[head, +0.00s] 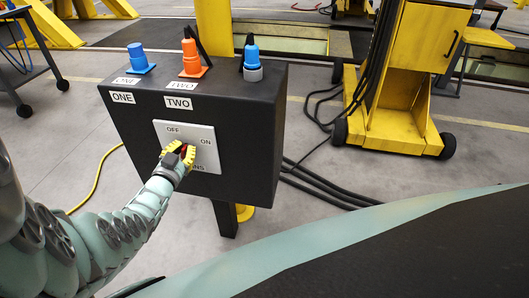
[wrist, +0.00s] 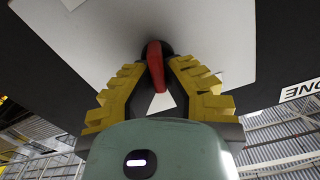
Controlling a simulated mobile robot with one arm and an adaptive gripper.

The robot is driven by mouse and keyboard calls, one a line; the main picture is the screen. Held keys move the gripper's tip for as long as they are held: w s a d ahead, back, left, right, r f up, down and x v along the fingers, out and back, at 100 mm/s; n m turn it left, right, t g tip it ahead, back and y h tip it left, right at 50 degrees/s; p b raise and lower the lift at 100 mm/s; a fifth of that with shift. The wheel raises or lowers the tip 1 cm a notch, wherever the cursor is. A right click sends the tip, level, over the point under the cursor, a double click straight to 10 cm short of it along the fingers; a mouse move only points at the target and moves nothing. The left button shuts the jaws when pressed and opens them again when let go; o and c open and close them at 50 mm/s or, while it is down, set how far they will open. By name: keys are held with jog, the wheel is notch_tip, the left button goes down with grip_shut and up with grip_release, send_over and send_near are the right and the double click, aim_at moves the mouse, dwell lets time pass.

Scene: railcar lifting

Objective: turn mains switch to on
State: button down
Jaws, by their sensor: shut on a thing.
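The mains switch is a red handle (wrist: 155,66) on a dark round base, mounted on a light square plate (head: 205,137) on the front of a black box. The plate reads OFF at its top and ON at its right; the lower lettering is partly hidden by my gripper. My gripper (head: 179,154) reaches the plate from the lower left. In the wrist view its yellow stepped fingers (wrist: 155,78) are shut on the red handle from both sides. In the head view the handle is mostly covered, so I cannot tell which label it points to.
The black box (head: 235,110) carries blue and orange plugs on top, with labels ONE and TWO. A yellow wheeled lifting jack (head: 405,60) stands behind right. Black cables (head: 325,190) and a yellow cable (head: 98,180) lie on the floor. A dark cart (head: 30,68) is at left.

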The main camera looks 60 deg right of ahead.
jog(key=shift+s+d+f+m+b, duration=0.15)
jog(key=shift+m+b, duration=0.35)
jog(key=shift+m, duration=0.95)
jog(key=shift+s+f+m+b, duration=0.15)
jog(key=shift+m+b, duration=0.3)
jog(key=shift+m, duration=0.95)
jog(key=shift+s+d+f+m+b, duration=0.15)
jog(key=shift+m+b, duration=0.35)
jog(key=shift+m, duration=0.95)
jog(key=shift+a, duration=0.1)
jog(key=shift+w, duration=0.1)
jog(key=c, duration=1)
grip_release()
jog(key=shift+r, duration=0.1)
jog(key=shift+c, duration=0.2)
jog(key=v, duration=1.2)
